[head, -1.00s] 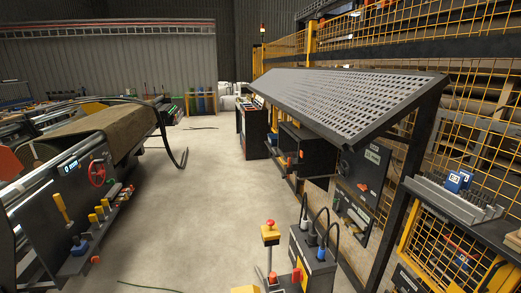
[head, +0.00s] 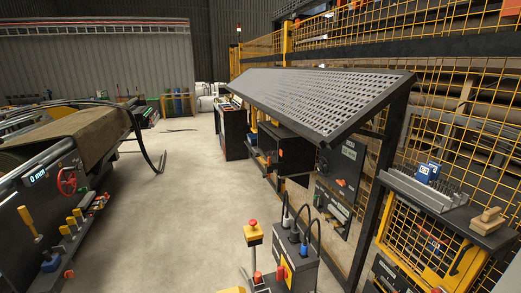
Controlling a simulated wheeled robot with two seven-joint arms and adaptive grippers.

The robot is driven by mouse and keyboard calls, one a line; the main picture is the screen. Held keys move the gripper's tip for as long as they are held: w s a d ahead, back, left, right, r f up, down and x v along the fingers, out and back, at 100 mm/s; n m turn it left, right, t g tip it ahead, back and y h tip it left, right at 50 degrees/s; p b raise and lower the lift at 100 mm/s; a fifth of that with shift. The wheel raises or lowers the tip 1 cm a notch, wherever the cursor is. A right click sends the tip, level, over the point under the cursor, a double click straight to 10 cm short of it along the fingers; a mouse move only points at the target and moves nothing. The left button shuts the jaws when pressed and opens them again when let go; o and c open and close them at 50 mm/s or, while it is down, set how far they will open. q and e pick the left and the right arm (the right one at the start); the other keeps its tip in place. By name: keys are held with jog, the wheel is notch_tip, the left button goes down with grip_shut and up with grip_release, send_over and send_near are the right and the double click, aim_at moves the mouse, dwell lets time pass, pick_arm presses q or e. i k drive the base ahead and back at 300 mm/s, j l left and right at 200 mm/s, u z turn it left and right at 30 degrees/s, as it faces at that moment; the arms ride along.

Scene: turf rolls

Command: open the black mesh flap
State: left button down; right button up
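A large perforated panel in a dark frame (head: 315,95), the likeliest match for the black mesh flap, slopes at the upper right of the head view. Its near, lower edge is a dark bar, and a dark post (head: 385,185) stands at its right end. I cannot tell from this view where it hinges or whether it is latched. Neither of my grippers is in view.
A black box with cables and a red-topped yellow button post (head: 253,235) stands in front. A shelf with a blue box (head: 427,172) and wooden brush (head: 487,220) is at the right. A turf machine (head: 75,150) stands left. Bare floor (head: 160,220) lies between.

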aim_at(279, 153)
jog(key=i+j, duration=0.1)
jog(key=j, duration=0.7)
jog(key=i+j, duration=0.15)
jog(key=j, duration=0.25)
jog(key=i+j, duration=0.1)
jog(key=j, duration=0.25)
jog(key=i+j+z, duration=0.15)
jog(key=j, duration=0.6)
jog(key=i+j+z, duration=0.15)
jog(key=j, duration=0.2)
jog(key=i+j, duration=0.2)
jog(key=i+j+z, duration=0.15)
jog(key=j, duration=0.3)
jog(key=i+j, duration=0.2)
jog(key=j, duration=0.15)
jog(key=i+j+z, duration=0.25)
jog(key=i+j, duration=0.35)
jog(key=i+j+z, duration=0.1)
jog(key=i+j, duration=0.15)
jog(key=i, duration=0.2)
jog(key=i+j, duration=0.3)
jog(key=i, duration=0.15)
jog(key=i+j+z, duration=0.15)
jog(key=i+z, duration=0.15)
jog(key=i, duration=0.7)
jog(key=i+l, duration=0.2)
jog(key=i, duration=0.15)
jog(key=i+l, duration=0.2)
jog(key=i, duration=0.15)
